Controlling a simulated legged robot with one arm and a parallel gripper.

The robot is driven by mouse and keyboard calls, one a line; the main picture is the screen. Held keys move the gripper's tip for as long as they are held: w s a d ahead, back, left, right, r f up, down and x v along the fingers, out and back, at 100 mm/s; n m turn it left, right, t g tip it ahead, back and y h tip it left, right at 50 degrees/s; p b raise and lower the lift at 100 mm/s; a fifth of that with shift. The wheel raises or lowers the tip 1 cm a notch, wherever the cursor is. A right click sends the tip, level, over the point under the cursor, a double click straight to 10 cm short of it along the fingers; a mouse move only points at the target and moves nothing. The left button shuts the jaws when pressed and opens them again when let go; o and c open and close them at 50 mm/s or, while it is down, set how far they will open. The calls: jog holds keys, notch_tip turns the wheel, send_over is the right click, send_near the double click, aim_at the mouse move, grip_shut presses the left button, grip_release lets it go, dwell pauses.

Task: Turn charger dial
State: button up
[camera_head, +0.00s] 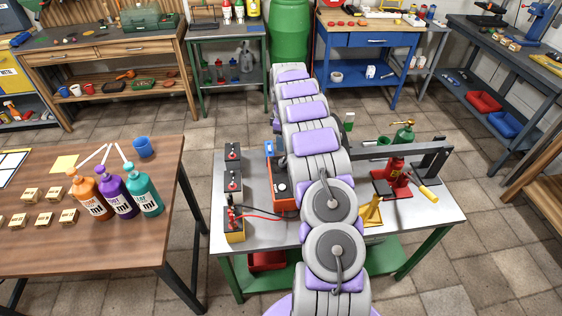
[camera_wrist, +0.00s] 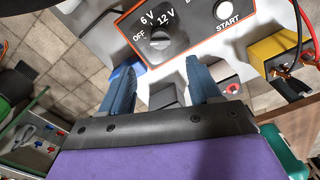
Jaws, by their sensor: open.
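The charger (camera_wrist: 190,28) shows in the wrist view as a dark panel with an orange edge. In the head view the orange charger (camera_head: 283,190) stands on the grey bench, partly hidden by my arm. My fingers are not clear there.
A white START button (camera_wrist: 223,10) is right of the dial. Batteries (camera_head: 233,182) with red and black leads stand left of the charger on the bench (camera_head: 367,229). A red jack (camera_head: 393,173) stands to the right. A wooden table with bottles (camera_head: 123,195) is at left.

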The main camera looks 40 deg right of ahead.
aim_at(283, 160)
jog(key=f, duration=0.2)
jog(key=d+f, duration=0.1)
jog(key=f, duration=0.1)
jog(key=f+b, duration=0.1)
jog(key=f, duration=0.1)
jog(key=shift+d, duration=0.4)
jog(key=a+f+b, duration=0.1)
jog(key=a+f, duration=0.2)
jog(key=shift+a, duration=0.1)
jog(key=shift+a+f, duration=0.15)
jog(key=shift+f, duration=0.5)
jog(key=d, duration=0.3)
jog(key=shift+f, duration=0.4)
jog(key=shift+a+r, duration=0.2)
jog(key=shift+a, duration=0.8)
jog(key=c, duration=0.4)
jog(key=shift+c, duration=0.9)
jog(key=shift+s+d+f, duration=0.1)
jog(key=shift+d, duration=0.25)
jog(key=c, duration=0.4)
jog(key=shift+a, duration=0.1)
jog(key=shift+c, duration=0.3)
